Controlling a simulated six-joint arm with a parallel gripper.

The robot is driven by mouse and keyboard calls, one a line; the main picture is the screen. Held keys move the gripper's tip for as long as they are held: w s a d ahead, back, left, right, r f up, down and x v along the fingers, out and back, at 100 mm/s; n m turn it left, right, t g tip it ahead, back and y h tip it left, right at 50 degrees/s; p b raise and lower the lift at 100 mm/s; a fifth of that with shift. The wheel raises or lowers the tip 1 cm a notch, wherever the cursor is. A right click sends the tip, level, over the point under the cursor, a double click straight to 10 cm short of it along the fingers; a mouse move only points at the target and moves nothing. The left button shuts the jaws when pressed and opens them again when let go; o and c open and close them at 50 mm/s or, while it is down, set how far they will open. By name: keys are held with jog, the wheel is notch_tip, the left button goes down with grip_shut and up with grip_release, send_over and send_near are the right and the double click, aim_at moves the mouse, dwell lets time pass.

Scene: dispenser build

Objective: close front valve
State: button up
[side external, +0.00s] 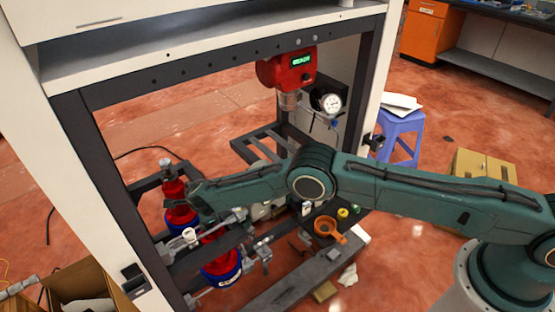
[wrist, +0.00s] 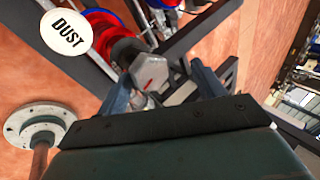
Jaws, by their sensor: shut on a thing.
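In the wrist view a grey faceted knob (wrist: 150,72), which looks to be the front valve's handle, sits between the two fingers of my gripper (wrist: 162,84). The jaws are closed around it, though the finger contact is partly hidden. A red body with blue bands (wrist: 105,22) lies just beyond it. In the side view my gripper (side external: 182,202) is low at the left of the frame, by the red and blue vessels (side external: 222,268).
A dark metal frame (side external: 100,160) encloses the work, with pipes around the vessels. A red gauge head (side external: 288,68) hangs at the back. An orange funnel (side external: 326,227) lies right of the vessels.

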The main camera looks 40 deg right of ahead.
jog(key=shift+o, duration=0.5)
jog(key=shift+w+r, duration=0.2)
jog(key=shift+r, duration=0.85)
jog(key=shift+w+r, duration=0.2)
jog(key=shift+r, duration=1.1)
jog(key=shift+c, duration=0.5)
jog(key=shift+s, duration=0.1)
jog(key=shift+s+f, duration=0.1)
